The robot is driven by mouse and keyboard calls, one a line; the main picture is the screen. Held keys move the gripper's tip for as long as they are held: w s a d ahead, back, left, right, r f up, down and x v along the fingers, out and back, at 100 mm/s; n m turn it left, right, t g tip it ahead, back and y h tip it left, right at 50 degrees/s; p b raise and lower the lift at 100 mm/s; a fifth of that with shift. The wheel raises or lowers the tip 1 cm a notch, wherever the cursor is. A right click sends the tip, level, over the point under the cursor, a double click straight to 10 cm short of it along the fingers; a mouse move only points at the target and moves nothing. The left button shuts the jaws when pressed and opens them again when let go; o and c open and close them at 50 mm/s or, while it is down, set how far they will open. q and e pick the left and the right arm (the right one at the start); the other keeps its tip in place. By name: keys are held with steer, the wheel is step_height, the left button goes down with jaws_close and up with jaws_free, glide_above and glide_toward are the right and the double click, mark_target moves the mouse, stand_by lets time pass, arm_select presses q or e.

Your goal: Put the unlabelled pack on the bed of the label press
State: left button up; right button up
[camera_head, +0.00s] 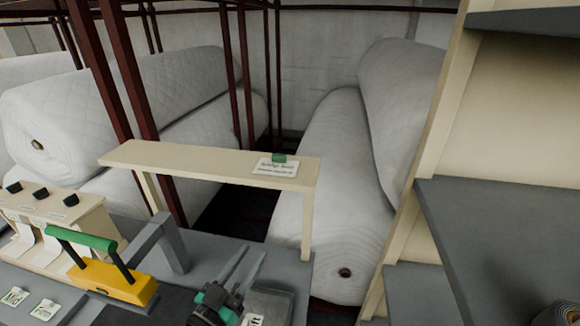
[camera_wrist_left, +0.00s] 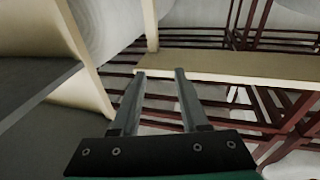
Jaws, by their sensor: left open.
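A press-like device shows at the lower left of the head view, with a yellow block (camera_head: 113,280), a green handle (camera_head: 82,238) and a grey bracket (camera_head: 168,238) behind it. I take it for the label press; I cannot make out its bed clearly. My left gripper (camera_head: 251,254) is open and empty at the bottom middle, right of the device. In the left wrist view its fingers (camera_wrist_left: 160,75) are apart with nothing between them. I cannot identify the unlabelled pack in either view.
A beige raised shelf (camera_head: 205,163) carrying a small sign (camera_head: 275,168) stands beyond the gripper. A grey box (camera_head: 272,304) is beside the gripper. Two printed cards (camera_head: 44,310) lie at lower left. Shelving (camera_head: 495,235) rises at right. Large white rolls (camera_head: 325,190) lie behind.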

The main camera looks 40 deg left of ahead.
arm_select(q)
steer(key=w+d+r+m+t+h, duration=0.1)
steer(key=d+r, duration=0.4)
steer(key=r, duration=0.9)
steer(key=w+d+r+m+t+h, duration=0.1)
steer(key=d+r+t+h, duration=0.2)
steer(key=r, duration=1.1)
steer(key=shift+w+d+m+t, duration=0.35)
steer(key=shift+d+m+t, duration=0.05)
steer(key=shift+d+t, duration=0.8)
steer(key=s+d+r+h, duration=0.1)
steer(key=r, duration=0.2)
steer(key=s+d+r+m+t+h, duration=0.1)
steer(key=s+d+r, duration=0.1)
steer(key=r, duration=0.2)
steer(key=s+d+r+t+h, duration=0.1)
steer(key=s+r, duration=0.1)
steer(key=r, duration=0.2)
steer(key=shift+s+d+r+h, duration=0.1)
steer(key=shift+d+r+h, duration=0.1)
steer(key=shift+d+h, duration=0.15)
steer(key=shift+c, duration=1.1)
